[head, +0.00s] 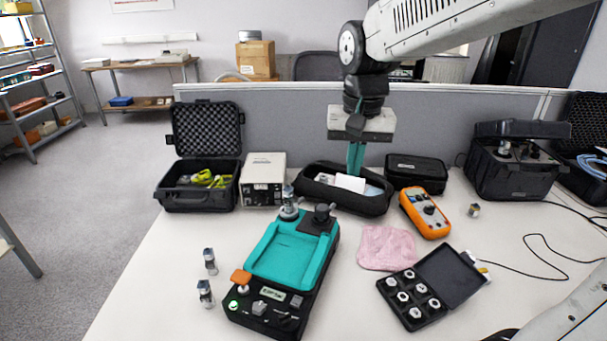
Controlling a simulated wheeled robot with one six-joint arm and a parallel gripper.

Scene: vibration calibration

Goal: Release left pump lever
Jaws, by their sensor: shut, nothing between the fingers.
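A black device with a teal top (290,255) lies on the table, its control end toward the front. At that end are an orange-capped knob (241,277) on the left, a glowing green button (233,305) and a grey knob (259,307). I cannot tell which part, if any, is the left pump lever.
Two small metal cylinders (205,293) stand left of the device. Right of it lie a pink cloth (386,247), an orange meter (425,212) and an open black box of fittings (411,311). Open cases and a grey divider (290,122) line the back.

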